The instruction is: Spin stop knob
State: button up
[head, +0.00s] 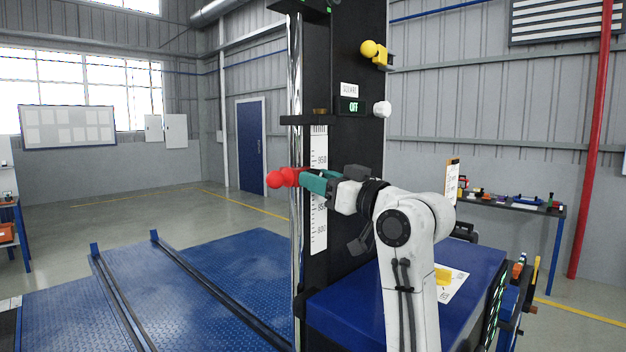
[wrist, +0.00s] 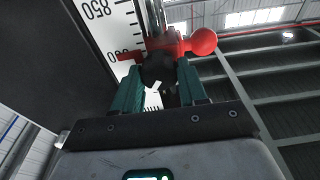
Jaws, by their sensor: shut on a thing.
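A red stop (head: 290,177) with a round red ball end sits on the chrome column, beside a white numbered scale (head: 318,232). In the wrist view the red stop (wrist: 172,43) shows its ball to the right and a red pointer at the scale. My gripper (head: 306,181) reaches it from the right with its green fingers. In the wrist view my gripper (wrist: 160,75) is shut on a dark round knob (wrist: 159,69) at the near side of the stop. The fingers partly hide the knob, and the head view does not show it clearly.
A blue cabinet (head: 400,280) stands below my arm. Blue floor plates (head: 220,275) with dark rails lie left. A side table stands right.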

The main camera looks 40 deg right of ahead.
grip_shut()
jog(key=m+h+p, duration=0.1)
jog(key=m+p, duration=0.1)
jog(key=m, duration=0.2)
jog(key=m+h+p, duration=0.1)
jog(key=m+p, duration=0.2)
jog(key=m, duration=0.2)
jog(key=shift+m, duration=0.3)
